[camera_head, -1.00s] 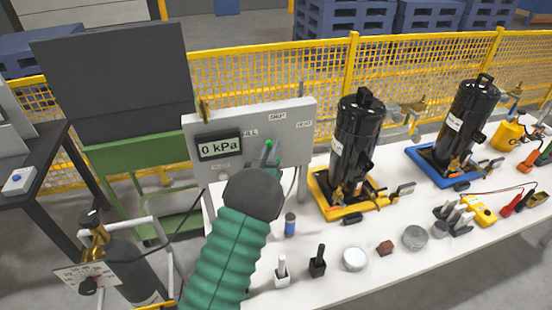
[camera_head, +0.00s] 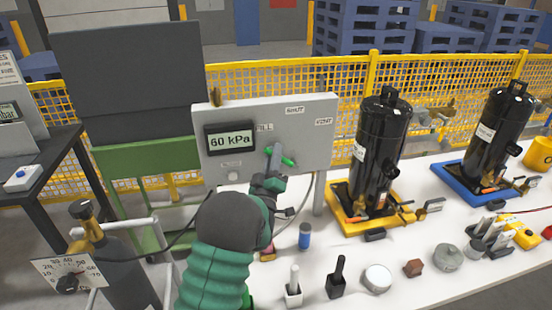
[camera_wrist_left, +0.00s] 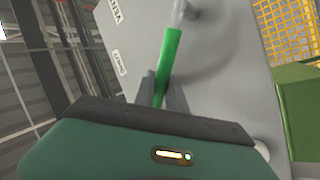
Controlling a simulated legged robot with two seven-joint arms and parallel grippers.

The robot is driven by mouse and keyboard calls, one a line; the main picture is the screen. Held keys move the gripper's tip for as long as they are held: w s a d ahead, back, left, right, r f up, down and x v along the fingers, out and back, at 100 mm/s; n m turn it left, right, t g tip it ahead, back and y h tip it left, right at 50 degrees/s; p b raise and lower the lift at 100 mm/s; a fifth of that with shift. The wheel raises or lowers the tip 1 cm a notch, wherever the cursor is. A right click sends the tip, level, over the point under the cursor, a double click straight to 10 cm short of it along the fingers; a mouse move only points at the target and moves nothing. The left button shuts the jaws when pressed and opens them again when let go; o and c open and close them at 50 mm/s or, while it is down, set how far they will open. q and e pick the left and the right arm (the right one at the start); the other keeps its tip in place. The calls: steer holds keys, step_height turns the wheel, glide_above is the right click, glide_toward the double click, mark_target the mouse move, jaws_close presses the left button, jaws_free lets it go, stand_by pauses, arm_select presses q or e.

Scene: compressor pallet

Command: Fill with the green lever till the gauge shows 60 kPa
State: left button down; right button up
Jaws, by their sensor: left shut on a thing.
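The grey panel (camera_head: 315,150) stands at the back edge of the white table, with the labels FILL, SHUT and VENT. Its gauge (camera_head: 231,138) reads 60 kPa. The green lever (camera_head: 288,161) sits below the labels, partly hidden by my gripper. My left gripper (camera_head: 274,172) reaches up to it from below and is shut on it. In the left wrist view the green lever (camera_wrist_left: 170,55) runs down from its grey pivot to between the fingers (camera_wrist_left: 162,90). My right gripper is not in view.
Two black compressors stand right of the panel, on a yellow tray (camera_head: 340,208) and a blue tray (camera_head: 452,180). A blue-capped cylinder (camera_head: 305,236) and several small parts lie along the table's front. A gas bottle (camera_head: 115,262) stands at lower left.

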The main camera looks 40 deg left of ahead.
arm_select(q)
steer(key=shift+a+f, duration=0.1)
steer(key=shift+f, duration=0.05)
steer(key=c, duration=1.8)
jaws_free()
steer(key=shift+o, duration=0.8)
steer(key=shift+s, duration=0.2)
steer(key=b+v, duration=0.2)
steer(key=v, duration=1.4)
steer(key=shift+s+f, duration=0.25)
